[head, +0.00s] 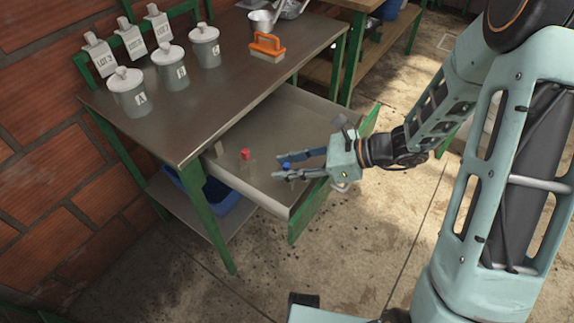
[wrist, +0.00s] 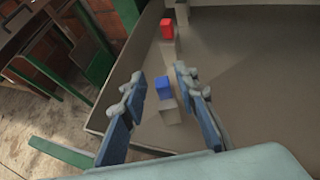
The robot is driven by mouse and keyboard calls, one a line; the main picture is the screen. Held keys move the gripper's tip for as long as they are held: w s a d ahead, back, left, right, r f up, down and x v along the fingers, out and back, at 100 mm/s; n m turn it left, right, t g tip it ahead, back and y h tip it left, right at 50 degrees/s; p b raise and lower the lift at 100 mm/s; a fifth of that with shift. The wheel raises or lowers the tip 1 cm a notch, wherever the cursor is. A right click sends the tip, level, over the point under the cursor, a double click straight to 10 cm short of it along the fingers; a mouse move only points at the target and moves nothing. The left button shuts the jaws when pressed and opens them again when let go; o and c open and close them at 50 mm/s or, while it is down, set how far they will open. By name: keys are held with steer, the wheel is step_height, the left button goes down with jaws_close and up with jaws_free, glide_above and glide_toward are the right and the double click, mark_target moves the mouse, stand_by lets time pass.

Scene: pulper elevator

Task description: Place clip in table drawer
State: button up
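The table drawer (head: 262,180) is pulled out from under the metal table (head: 225,85). Inside it stand two small pale pieces: a blue-topped piece (head: 287,166) and a red-topped piece (head: 245,154). I cannot tell which, if either, is the clip. My gripper (head: 277,166) is low over the drawer's front part, its fingers spread on either side of the blue-topped piece. In the wrist view the blue-topped piece (wrist: 163,88) shows between the open fingers (wrist: 159,77), with gaps on both sides. The red-topped piece (wrist: 166,29) stands farther in, beyond the fingertips.
Lidded grey canisters (head: 172,66), labelled white bottles (head: 132,40) and an orange-handled brush (head: 267,47) stand on the tabletop. A blue bin (head: 222,198) sits on the shelf below. The drawer's green front (head: 308,212) lies under my wrist. The drawer floor right of the pieces is clear.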

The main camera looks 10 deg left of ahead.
steer(key=shift+r, duration=0.3)
steer(key=p+v, duration=0.2)
steer(key=v, duration=1)
steer(key=shift+f+p, duration=0.1)
steer(key=shift+p, duration=0.3)
